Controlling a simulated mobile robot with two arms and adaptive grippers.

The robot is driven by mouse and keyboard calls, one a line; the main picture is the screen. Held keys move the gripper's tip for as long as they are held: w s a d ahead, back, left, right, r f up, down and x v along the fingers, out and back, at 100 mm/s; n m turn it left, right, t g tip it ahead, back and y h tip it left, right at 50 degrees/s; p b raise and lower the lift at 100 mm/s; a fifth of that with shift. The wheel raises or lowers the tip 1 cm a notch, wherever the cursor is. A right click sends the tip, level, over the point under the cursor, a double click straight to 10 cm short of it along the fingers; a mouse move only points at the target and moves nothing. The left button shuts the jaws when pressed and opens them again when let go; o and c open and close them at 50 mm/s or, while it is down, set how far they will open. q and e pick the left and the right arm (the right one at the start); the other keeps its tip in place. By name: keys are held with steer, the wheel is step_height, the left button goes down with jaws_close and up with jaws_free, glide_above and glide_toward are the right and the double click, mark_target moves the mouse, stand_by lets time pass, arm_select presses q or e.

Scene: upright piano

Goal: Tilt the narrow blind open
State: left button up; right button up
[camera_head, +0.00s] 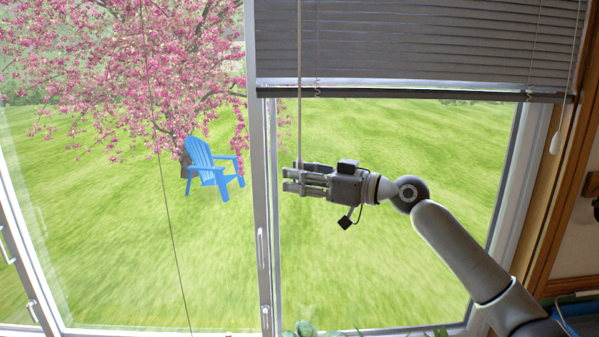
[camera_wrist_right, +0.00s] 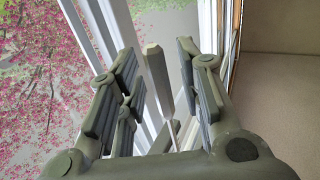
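The narrow blind (camera_head: 420,45) is grey with closely stacked slats and covers the top of the right-hand window. Its bottom rail (camera_head: 420,92) hangs level. A thin pale tilt wand (camera_head: 299,70) hangs down in front of the blind's left part. My right gripper (camera_head: 289,180) points left at the wand's lower end. In the right wrist view, the wand's thicker end (camera_wrist_right: 157,75) stands between the spread fingers, with gaps visible on both sides. The gripper is open there. My left gripper is not in view.
A pull cord with a white tassel (camera_head: 556,142) hangs at the blind's right edge by the wooden frame (camera_head: 556,190). A thin dark cord (camera_head: 167,200) hangs before the left pane. The white window post (camera_head: 259,150) stands left of my gripper. Green leaves (camera_head: 305,328) show at the bottom.

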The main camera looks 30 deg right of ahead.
jaws_close()
stand_by(0.4)
